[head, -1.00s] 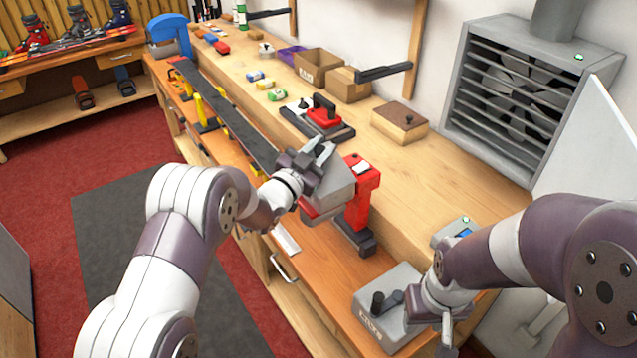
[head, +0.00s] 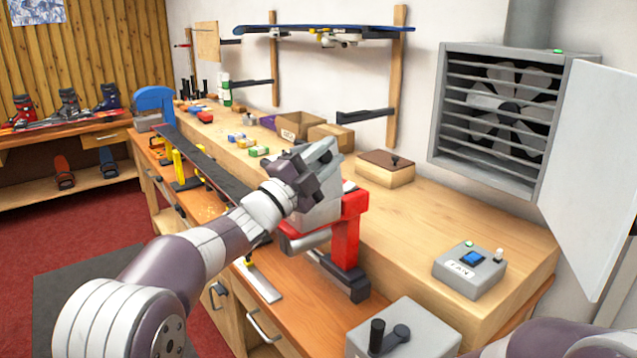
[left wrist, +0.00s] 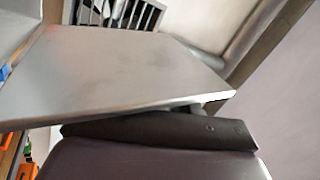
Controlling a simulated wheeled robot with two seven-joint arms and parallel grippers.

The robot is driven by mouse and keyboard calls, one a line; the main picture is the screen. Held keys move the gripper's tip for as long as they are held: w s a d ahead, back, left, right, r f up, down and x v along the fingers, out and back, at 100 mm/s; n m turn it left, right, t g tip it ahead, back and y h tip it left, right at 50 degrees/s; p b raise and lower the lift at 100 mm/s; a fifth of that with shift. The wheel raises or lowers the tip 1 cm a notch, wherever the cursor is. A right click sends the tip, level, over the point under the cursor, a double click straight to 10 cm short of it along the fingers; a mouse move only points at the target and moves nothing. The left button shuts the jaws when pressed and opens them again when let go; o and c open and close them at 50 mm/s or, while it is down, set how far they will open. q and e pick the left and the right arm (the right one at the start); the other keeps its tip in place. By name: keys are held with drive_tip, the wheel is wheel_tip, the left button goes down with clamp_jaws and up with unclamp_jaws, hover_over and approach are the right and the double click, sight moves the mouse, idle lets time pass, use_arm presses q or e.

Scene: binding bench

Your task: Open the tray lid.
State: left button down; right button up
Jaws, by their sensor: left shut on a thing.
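A small wooden box (head: 386,175) with a brown lid (head: 394,158) and a dark knob stands on the raised shelf of the bench; its lid lies flat on it. My left gripper (head: 318,158) is left of this box and apart from it, at a grey angular block (head: 318,212) on a red stand (head: 346,238). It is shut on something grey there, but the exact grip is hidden. In the left wrist view a flat grey panel (left wrist: 115,75) fills the middle, close to the gripper. My right gripper is out of view.
A fan control box (head: 470,268) sits at the right, below a fan housing (head: 515,115) with its white door swung out. A grey box with a black knob (head: 377,335) is at the front. A long dark ski (head: 205,165) lies along the bench. Cardboard boxes (head: 300,124) stand behind.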

use_arm(q)
drive_tip(key=shift+s+d+f+m+g+h+b, duration=0.1)
drive_tip(key=shift+s+d+m+g+h+b, duration=0.2)
drive_tip(key=shift+m+b, duration=0.4)
drive_tip(key=shift+s+d+f+m+g+h+b, duration=0.15)
drive_tip(key=shift+s+m+g+b, duration=0.2)
drive_tip(key=shift+m+b, duration=0.35)
drive_tip(key=shift+s+d+r+m+g+h+b, duration=0.1)
drive_tip(key=shift+s+d+m+g+h+b, duration=0.15)
drive_tip(key=shift+s+m+b, duration=0.4)
drive_tip(key=shift+w, duration=0.25)
drive_tip(key=c, duration=1)
unclamp_jaws()
drive_tip(key=shift+o, duration=0.2)
drive_tip(key=shift+a+f, duration=0.1)
drive_tip(key=b+v, duration=0.2)
drive_tip(key=v, duration=1)
drive_tip(key=shift+s+a, duration=0.2)
drive_tip(key=shift+s, duration=0.05)
